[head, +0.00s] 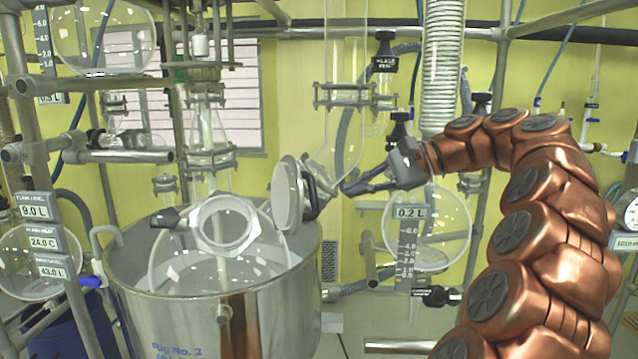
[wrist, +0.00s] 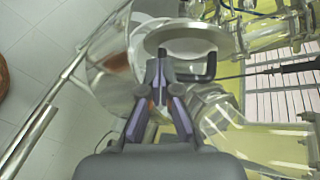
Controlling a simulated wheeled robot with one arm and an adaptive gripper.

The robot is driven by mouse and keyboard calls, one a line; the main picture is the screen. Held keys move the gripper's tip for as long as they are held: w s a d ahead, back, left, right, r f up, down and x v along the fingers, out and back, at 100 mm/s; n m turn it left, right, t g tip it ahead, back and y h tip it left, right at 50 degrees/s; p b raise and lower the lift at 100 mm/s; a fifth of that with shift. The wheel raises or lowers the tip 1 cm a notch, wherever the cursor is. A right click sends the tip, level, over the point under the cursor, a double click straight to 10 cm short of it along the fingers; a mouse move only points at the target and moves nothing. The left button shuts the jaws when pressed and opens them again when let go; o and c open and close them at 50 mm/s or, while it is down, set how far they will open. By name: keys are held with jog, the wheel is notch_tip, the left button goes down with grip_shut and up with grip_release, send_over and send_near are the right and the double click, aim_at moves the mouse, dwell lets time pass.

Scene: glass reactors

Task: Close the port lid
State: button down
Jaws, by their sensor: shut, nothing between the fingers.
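The port lid (head: 287,195) is a round pale disc, swung open and standing nearly upright at the right of the port. The port (head: 228,228) is an open, clear glass neck with a wide flange on the reactor vessel. My gripper (head: 347,189) is to the right of the lid, on its back side, with its fingers shut and empty. In the wrist view my gripper (wrist: 160,66) points at the lid (wrist: 195,37), whose disc shows just beyond the fingertips, with a dark bracket beside them. I cannot tell whether the fingertips touch the lid.
A steel pot (head: 215,312) surrounds the glass vessel below the port. Glass tubing with a clamp (head: 345,96) stands behind the lid. A round glass flask (head: 436,222) is below my gripper. Metal frame rods (head: 130,155) cross at the left.

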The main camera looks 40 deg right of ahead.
jog(key=s+d+r+m+t, duration=0.1)
jog(key=s+d+r, duration=0.1)
jog(key=d, duration=0.3)
jog(key=b, duration=0.3)
send_near(302, 195)
jog(key=d+x, duration=0.1)
jog(key=x, duration=0.5)
jog(key=shift+w+a+f+h, duration=0.25)
jog(key=shift+w+f+h, duration=0.1)
jog(key=shift+w, duration=0.3)
jog(key=shift+a, duration=0.2)
